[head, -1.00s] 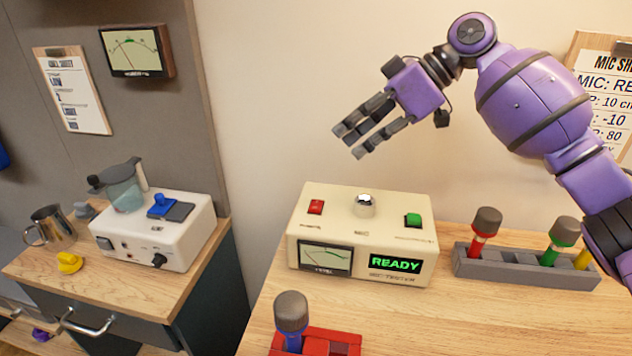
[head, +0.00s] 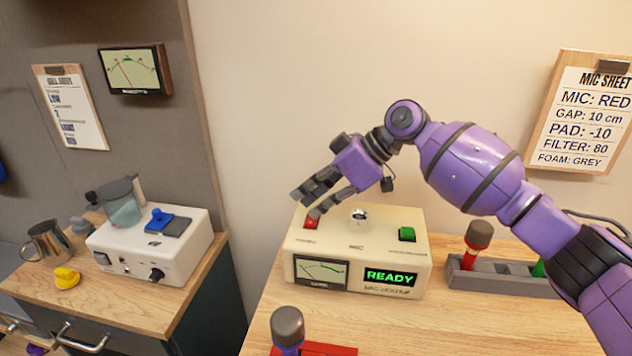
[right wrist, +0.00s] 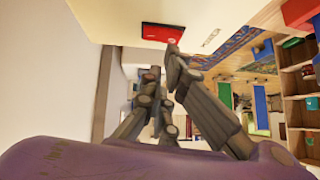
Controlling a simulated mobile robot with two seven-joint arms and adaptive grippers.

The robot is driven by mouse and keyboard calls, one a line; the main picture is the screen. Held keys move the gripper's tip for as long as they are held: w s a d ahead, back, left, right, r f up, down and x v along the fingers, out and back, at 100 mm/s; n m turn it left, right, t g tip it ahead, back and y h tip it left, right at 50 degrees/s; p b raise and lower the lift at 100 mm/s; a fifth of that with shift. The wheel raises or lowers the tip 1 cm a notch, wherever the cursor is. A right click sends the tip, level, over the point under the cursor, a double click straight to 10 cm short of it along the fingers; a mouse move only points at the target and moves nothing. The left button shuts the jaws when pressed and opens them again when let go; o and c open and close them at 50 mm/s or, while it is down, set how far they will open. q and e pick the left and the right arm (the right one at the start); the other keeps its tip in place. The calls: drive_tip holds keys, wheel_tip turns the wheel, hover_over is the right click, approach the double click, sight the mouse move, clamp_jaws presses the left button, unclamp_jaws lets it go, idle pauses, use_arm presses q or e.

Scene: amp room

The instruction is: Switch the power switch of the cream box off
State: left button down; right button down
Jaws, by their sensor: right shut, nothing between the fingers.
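The cream box (head: 357,252) stands on the wooden table, its lit display (head: 390,277) reading READY. Its top has a red switch (head: 311,223) at left, a shiny round knob (head: 359,216) in the middle and a green button (head: 407,234) at right. My right gripper (head: 306,204) is shut and empty, with its fingertips pointing down just over the red switch, partly covering it. In the right wrist view the red switch (right wrist: 162,32) is right by the fingertips (right wrist: 163,60). I cannot tell whether they touch it. My left gripper is not in view.
A grey rack (head: 500,280) with microphones stands at right of the box, under my right arm. A red holder (head: 330,350) with a blue microphone (head: 287,326) is at front. A white machine (head: 150,247) stands on the left cabinet, across a gap.

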drive_tip(key=shift+f, duration=0.25)
drive_tip(key=shift+s+f, duration=0.15)
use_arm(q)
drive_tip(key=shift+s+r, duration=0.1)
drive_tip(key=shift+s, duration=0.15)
use_arm(e)
drive_tip(key=shift+f, duration=0.1)
drive_tip(key=shift+w+d, duration=0.1)
drive_tip(key=shift+w, duration=0.6)
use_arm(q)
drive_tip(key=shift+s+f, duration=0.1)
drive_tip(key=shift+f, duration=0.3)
use_arm(e)
drive_tip(key=shift+w, duration=0.1)
drive_tip(key=shift+d, duration=0.1)
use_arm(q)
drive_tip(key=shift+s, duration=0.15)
use_arm(e)
drive_tip(key=v, duration=1.2)
drive_tip(key=shift+s, duration=0.25)
